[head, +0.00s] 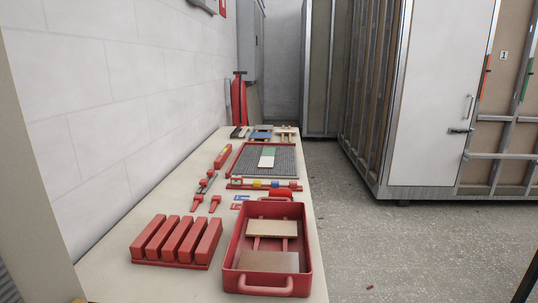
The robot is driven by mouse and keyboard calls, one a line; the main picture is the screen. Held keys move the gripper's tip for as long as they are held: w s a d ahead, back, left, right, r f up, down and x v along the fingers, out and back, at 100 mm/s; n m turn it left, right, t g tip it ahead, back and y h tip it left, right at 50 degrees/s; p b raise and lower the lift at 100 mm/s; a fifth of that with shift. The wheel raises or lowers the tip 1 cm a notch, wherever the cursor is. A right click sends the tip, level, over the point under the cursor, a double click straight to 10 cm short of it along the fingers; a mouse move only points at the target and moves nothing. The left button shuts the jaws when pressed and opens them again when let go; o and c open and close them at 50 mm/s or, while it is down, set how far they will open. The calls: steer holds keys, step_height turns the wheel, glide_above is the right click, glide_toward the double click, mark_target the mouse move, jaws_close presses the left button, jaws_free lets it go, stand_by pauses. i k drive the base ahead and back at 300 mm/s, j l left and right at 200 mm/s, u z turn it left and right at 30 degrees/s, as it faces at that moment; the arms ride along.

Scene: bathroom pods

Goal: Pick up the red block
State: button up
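Several red blocks (178,238) stand side by side in a red holder on the near left of the long cream table (112,280). A small red piece (281,193) also lies just behind the red tray. A tiny red object (370,287) lies on the floor right of the table, too small to make out. I cannot tell which of these is the red block of the task. My gripper is not in view.
A red handled tray (304,262) with wooden pieces stands at the table's near right. Behind it are small tools, a grey mat (288,160) and a red extinguisher (238,100). A wall bounds the left. The grey floor (420,240) right of the table is mostly clear, before a white door (435,95).

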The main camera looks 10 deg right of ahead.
mark_target(287, 193)
steer(key=u, duration=0.5)
steer(key=i+l+u, duration=0.15)
steer(key=l+u, duration=0.15)
steer(key=i+l+u, duration=0.1)
steer(key=l+u, duration=0.2)
steer(key=l, duration=0.15)
steer(key=l+u, duration=0.25)
steer(key=l, duration=0.15)
steer(key=l+u, duration=0.25)
steer(key=l, duration=1.25)
steer(key=l+u, duration=0.25)
steer(key=l, duration=1.95)
steer(key=k+l, duration=0.1)
steer(key=l, duration=0.6)
steer(key=i+j, duration=0.1)
steer(key=j, duration=0.25)
steer(key=i+j, duration=0.1)
steer(key=j, duration=0.25)
steer(key=i+j, duration=0.1)
steer(key=j, duration=0.2)
steer(key=i+j, duration=0.1)
steer(key=j, duration=0.25)
